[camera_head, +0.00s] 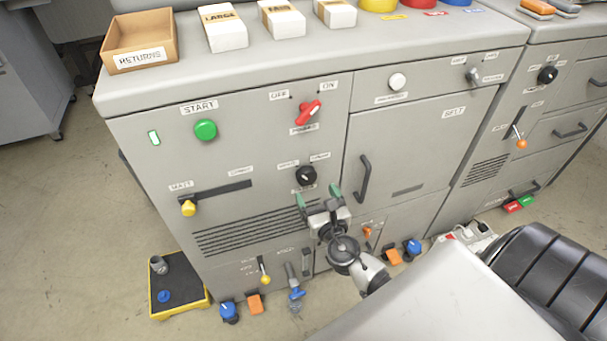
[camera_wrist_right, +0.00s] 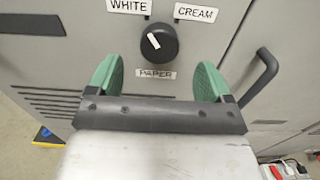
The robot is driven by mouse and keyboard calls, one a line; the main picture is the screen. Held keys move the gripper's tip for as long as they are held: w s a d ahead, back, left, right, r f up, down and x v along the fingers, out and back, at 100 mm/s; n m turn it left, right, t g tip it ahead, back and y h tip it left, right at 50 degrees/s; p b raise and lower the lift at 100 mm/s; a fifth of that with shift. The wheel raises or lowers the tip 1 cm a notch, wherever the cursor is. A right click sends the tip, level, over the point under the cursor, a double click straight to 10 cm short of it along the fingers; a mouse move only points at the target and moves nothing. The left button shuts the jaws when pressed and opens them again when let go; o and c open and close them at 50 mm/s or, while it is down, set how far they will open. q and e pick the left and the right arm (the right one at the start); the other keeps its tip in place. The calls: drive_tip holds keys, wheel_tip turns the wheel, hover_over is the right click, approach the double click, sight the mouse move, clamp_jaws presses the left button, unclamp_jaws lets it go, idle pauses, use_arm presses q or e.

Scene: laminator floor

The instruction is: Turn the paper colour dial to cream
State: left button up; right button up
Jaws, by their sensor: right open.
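The paper colour dial (camera_head: 306,176) is a round black knob on the grey machine front, with a small label on each side above it and one below. In the right wrist view the dial (camera_wrist_right: 159,42) has a white pointer mark aimed up and left, toward the WHITE label (camera_wrist_right: 128,6). The CREAM label (camera_wrist_right: 196,13) is at its upper right, PAPER below. My right gripper (camera_head: 319,195) is open, its green fingertips just below the dial in the head view. In the wrist view the fingers stand left and right of the dial, apart from it. My left gripper is not in view.
A red power handle (camera_head: 308,112) is above the dial and a green start button (camera_head: 205,130) is to the upper left. A black door handle (camera_head: 363,178) stands out to the right of the dial. A yellow-knobbed slider (camera_head: 188,208) is at the left.

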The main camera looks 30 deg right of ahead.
sight(308, 179)
drive_tip(key=x, duration=0.6)
drive_tip(key=shift+w+d, duration=0.1)
drive_tip(key=shift+w, duration=0.15)
drive_tip(key=shift+c, duration=0.2)
drive_tip(key=c, duration=0.9)
drive_tip(key=shift+o, duration=0.2)
